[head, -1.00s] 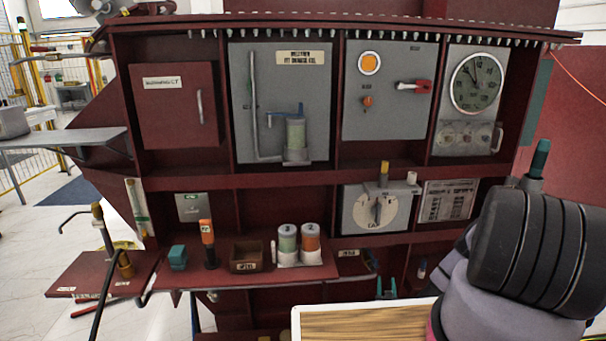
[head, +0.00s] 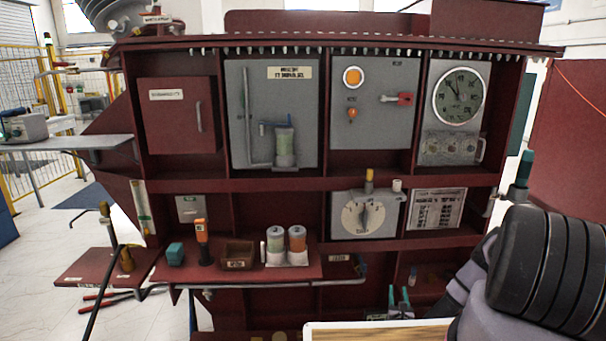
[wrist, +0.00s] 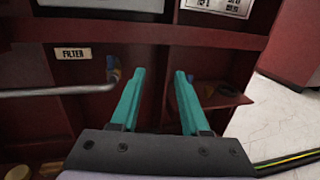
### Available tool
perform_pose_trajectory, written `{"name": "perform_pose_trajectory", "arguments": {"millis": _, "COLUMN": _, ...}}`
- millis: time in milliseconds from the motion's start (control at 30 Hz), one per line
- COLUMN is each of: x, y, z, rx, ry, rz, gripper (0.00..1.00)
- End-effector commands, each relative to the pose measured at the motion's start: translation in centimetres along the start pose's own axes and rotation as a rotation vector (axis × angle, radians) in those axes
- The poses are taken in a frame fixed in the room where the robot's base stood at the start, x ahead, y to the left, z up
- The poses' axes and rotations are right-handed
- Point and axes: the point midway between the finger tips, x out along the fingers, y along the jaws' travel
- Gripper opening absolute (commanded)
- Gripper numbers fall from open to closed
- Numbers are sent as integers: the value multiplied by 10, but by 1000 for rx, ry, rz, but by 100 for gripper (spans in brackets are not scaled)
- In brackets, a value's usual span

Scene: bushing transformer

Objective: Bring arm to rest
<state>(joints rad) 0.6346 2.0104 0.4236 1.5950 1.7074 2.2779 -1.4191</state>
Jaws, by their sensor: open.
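My gripper (wrist: 159,75) shows in the wrist view with two teal fingers apart and nothing between them. It faces the lower right part of the dark red cabinet (head: 300,184), near a small shelf (wrist: 222,95). In the head view the teal fingertips (head: 399,300) show low at the right, in front of the cabinet's lower bays. My dark, rounded arm link fills the lower right corner of the head view and hides part of the cabinet behind it.
A red shelf (head: 300,271) juts out with an orange-topped tool (head: 202,240), a teal block (head: 174,253), a brown box (head: 237,253) and two canisters. A grey pipe (wrist: 60,92) runs beside the FILTER label (wrist: 72,54). Pale floor lies open at the right.

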Motion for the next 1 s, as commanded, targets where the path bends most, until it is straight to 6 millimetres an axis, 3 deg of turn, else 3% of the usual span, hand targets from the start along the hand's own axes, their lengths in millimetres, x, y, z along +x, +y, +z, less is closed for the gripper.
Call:
{"name": "perform_pose_trajectory", "arguments": {"millis": 233, "x": 23, "y": 11, "z": 32, "rx": 2, "ry": -58, "rz": 92, "gripper": 46}}
{"name": "perform_pose_trajectory", "arguments": {"millis": 467, "x": 54, "y": 31, "z": 87, "rx": -2, "ry": -148, "rz": 249, "gripper": 46}}
{"name": "perform_pose_trajectory", "arguments": {"millis": 567, "x": 69, "y": 46, "z": 122, "rx": -10, "ry": -201, "rz": 350, "gripper": 46}}
{"name": "perform_pose_trajectory", "arguments": {"millis": 733, "x": 88, "y": 80, "z": 202, "rx": -40, "ry": -304, "rz": 586, "gripper": 46}}
{"name": "perform_pose_trajectory", "arguments": {"millis": 1000, "x": 80, "y": 136, "z": 319, "rx": -141, "ry": -422, "rz": 973, "gripper": 46}}
